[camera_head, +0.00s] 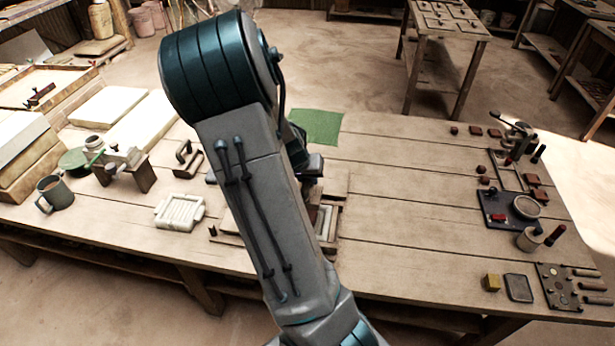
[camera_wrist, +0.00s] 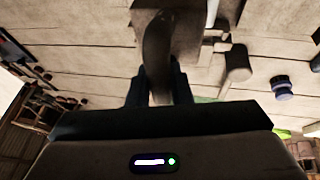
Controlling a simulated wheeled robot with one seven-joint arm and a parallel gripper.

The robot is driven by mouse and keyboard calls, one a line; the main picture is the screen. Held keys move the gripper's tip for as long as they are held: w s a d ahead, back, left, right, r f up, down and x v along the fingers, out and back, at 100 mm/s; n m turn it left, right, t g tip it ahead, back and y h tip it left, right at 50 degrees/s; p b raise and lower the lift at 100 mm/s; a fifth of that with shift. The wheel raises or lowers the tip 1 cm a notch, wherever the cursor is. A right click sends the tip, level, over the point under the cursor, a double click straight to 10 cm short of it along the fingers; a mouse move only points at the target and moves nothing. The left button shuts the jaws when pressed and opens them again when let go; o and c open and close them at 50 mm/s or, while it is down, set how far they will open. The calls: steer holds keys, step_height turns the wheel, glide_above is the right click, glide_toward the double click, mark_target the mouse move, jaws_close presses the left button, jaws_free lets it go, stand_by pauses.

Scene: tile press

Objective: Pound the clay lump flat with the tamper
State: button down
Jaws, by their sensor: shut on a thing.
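My gripper (camera_wrist: 158,70) is shut on a dark, rounded, upright handle, which I take to be the tamper (camera_wrist: 157,38). The handle stands between the two dark fingers in the wrist view. A flat brownish block (camera_wrist: 198,18) lies past the handle; I cannot tell whether it belongs to the tamper or the press. I cannot make out the clay lump in either view.
The plank table (camera_head: 400,185) is clear right of my arm. A green cloth (camera_head: 318,126) lies at its back edge. Trays and small blocks sit far right.

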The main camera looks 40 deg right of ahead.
steer(key=shift+f+b, duration=0.15)
steer(key=shift+b, duration=0.15)
step_height(320, 180, down, 7)
steer(key=b, duration=0.5)
steer(key=shift+b, duration=0.4)
step_height(320, 180, up, 7)
steer(key=p, duration=0.5)
steer(key=shift+f, duration=0.15)
steer(key=shift+f, duration=0.1)
steer(key=shift+d+f+b, duration=0.2)
steer(key=shift+d+b, duration=0.05)
steer(key=shift+b, duration=0.2)
steer(key=shift+s+d, duration=0.1)
steer(key=shift+r, duration=0.1)
